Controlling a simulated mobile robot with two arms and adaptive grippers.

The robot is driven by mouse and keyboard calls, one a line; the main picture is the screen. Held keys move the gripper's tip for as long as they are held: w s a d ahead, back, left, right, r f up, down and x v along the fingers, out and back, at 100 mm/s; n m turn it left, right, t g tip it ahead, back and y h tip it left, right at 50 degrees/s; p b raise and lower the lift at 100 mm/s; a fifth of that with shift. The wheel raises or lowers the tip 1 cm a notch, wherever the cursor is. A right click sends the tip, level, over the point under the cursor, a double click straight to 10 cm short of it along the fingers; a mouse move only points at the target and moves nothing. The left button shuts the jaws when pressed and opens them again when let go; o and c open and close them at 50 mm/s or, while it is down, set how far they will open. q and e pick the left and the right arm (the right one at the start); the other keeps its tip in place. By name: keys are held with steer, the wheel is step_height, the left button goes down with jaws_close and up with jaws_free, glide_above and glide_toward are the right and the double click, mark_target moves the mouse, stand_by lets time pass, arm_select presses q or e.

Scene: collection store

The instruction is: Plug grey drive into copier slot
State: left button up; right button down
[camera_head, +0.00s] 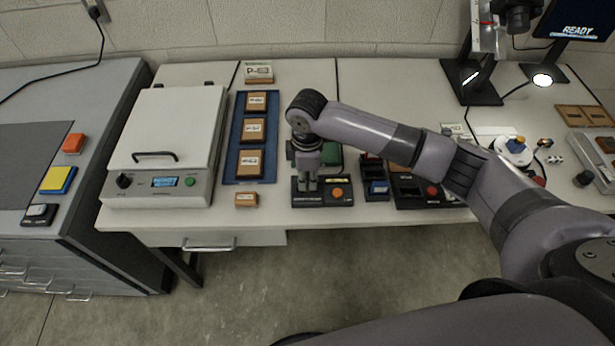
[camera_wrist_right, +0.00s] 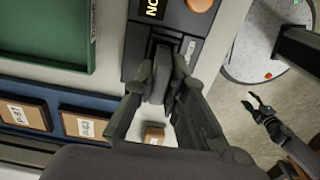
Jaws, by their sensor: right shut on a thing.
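My right gripper (camera_head: 308,186) points down over the left part of the dark copier (camera_head: 322,203). The copier has an orange button and a small lit display on its right part. In the right wrist view the gripper's fingers (camera_wrist_right: 164,84) are shut on the grey drive (camera_wrist_right: 160,72). The drive's far end is at the copier's slot area, in line with the dark opening; I cannot tell how deep it sits. The drive is mostly hidden by the fingers in the head view. My left gripper (camera_wrist_right: 262,106) shows only in the right wrist view, with its fingers apart and empty.
A green tray (camera_wrist_right: 45,35) lies behind the copier. A blue tray (camera_head: 232,160) with several labelled blocks and a white lidded machine (camera_head: 167,145) stand left. A small labelled block (camera_head: 246,199) lies near the front edge. Dark devices (camera_head: 408,190) stand close on the right.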

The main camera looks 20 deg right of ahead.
steer(key=shift+f, duration=0.1)
stand_by(0.7)
steer(key=shift+p, duration=0.55)
stand_by(0.6)
steer(key=shift+p, duration=0.5)
steer(key=shift+f, duration=0.65)
steer(key=c, duration=1.9)
jaws_free()
